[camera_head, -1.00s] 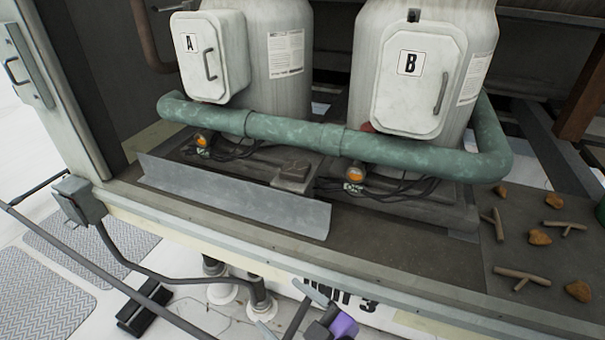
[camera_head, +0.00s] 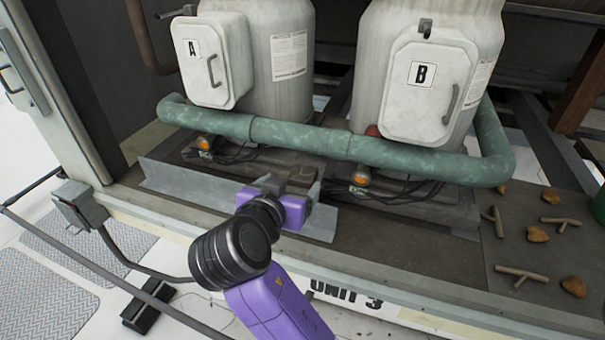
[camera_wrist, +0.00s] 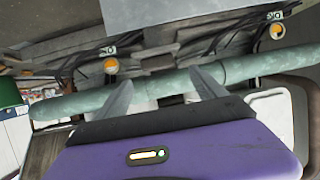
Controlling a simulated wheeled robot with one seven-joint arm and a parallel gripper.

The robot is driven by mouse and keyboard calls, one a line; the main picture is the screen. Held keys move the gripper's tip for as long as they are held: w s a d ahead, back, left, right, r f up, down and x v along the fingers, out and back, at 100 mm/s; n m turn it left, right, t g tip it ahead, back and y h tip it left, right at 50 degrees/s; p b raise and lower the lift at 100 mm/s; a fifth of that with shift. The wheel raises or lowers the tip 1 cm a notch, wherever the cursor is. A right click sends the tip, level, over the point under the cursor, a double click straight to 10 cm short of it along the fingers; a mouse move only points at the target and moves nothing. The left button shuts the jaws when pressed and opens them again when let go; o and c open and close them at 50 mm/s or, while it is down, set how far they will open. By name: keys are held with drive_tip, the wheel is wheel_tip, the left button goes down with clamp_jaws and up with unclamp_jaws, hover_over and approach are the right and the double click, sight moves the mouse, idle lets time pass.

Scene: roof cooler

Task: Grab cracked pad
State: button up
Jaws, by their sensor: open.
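A small grey-brown block (camera_head: 304,173), which I take for the cracked pad, lies on the ledge behind the metal guard strip (camera_head: 165,178), between the two tank bases. Cracks cannot be made out at this size. My gripper (camera_head: 292,188) is in front of the block and overlaps it in the head view, hiding its front part. In the wrist view my gripper's two fingers (camera_wrist: 162,78) are apart with nothing clearly held between them.
A green pipe (camera_head: 300,137) runs across the tanks just above the ledge; it crosses behind the fingertips in the wrist view (camera_wrist: 255,65). Orange lamps (camera_head: 361,178) and black cables lie on both sides. Sticks and brown lumps (camera_head: 537,234) lie at right.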

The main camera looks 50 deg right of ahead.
sight(302, 174)
drive_tip(key=p+x, duration=0.2)
drive_tip(key=x, duration=0.4)
drive_tip(key=shift+s+d, duration=0.1)
drive_tip(key=shift+d, duration=0.05)
drive_tip(key=shift+w+d+f, duration=0.25)
drive_tip(key=shift+d, duration=0.25)
drive_tip(key=c, duration=1.5)
drive_tip(key=shift+r, duration=0.1)
